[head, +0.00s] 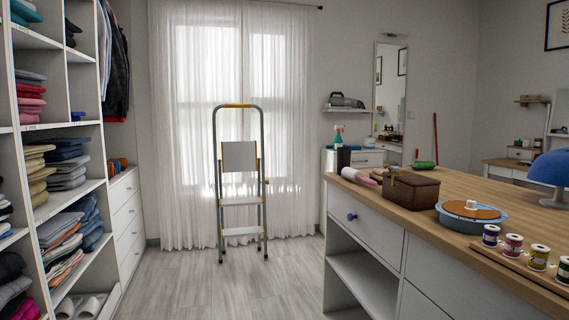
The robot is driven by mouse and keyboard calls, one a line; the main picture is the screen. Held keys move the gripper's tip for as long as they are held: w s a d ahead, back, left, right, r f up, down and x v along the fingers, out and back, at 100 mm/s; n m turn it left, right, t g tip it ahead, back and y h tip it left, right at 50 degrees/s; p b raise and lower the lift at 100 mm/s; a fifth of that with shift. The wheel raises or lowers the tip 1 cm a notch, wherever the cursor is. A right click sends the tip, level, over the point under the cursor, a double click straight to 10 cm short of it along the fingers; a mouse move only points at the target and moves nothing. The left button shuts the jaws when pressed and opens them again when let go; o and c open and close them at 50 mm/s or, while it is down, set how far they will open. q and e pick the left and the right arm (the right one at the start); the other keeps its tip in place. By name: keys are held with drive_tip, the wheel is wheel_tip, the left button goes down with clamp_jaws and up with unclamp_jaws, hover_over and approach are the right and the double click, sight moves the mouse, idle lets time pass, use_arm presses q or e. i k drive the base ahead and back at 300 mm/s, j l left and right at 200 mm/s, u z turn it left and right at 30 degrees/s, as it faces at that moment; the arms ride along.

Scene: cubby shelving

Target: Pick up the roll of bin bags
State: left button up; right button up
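No object here is clearly marked as the roll of bin bags. A dark upright cylinder (343,158) at the far left corner of the wooden counter could be it, but it is small and I cannot tell for sure. A green cylinder-like object (424,164) lies farther back on the counter. A pink and white roll-shaped object (358,176) lies beside the dark cylinder. Neither of my grippers shows in the head view.
The counter (480,182) on the right also holds a brown box (405,191), a blue round tin (472,215) and several thread spools (513,245). A stepladder (240,185) stands before the window. Shelves (62,140) line the left. The floor between is clear.

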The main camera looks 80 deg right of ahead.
sight(420, 165)
drive_tip(key=z, duration=3.75)
drive_tip(key=i+j+z, duration=0.2)
drive_tip(key=i+j, duration=0.15)
drive_tip(key=j, duration=0.25)
drive_tip(key=i+j+z, duration=0.15)
drive_tip(key=j, duration=0.15)
